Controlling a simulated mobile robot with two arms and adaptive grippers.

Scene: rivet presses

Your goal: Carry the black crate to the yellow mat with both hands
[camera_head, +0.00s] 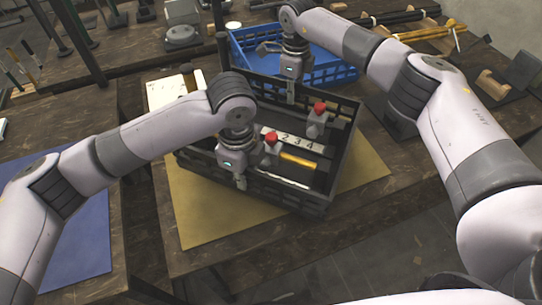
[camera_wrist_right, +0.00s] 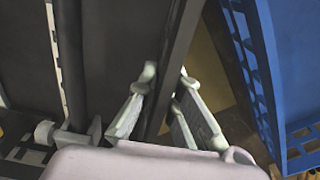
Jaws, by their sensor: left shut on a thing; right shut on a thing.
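The black crate (camera_head: 290,197) is over the yellow mat (camera_head: 205,222), turned at an angle to it. I cannot tell if it rests on the mat or hangs just above. My left gripper (camera_head: 240,182) is shut on the crate's near wall. My right gripper (camera_head: 291,96) is shut on its far wall. In the right wrist view the crate's wall (camera_wrist_right: 180,60) runs between the fingers (camera_wrist_right: 165,110). Inside the crate are two red-topped parts (camera_head: 319,110), a numbered strip (camera_head: 308,143) and a yellow bar (camera_head: 298,161). My left arm and gripper hide part of the crate's left side.
A blue crate (camera_head: 345,76) stands just behind the black one; it also shows in the right wrist view (camera_wrist_right: 285,60). A blue mat (camera_head: 85,235) lies on the left. Tools with yellow handles (camera_head: 425,33) lie at the back right. The table's front edge is near the mat.

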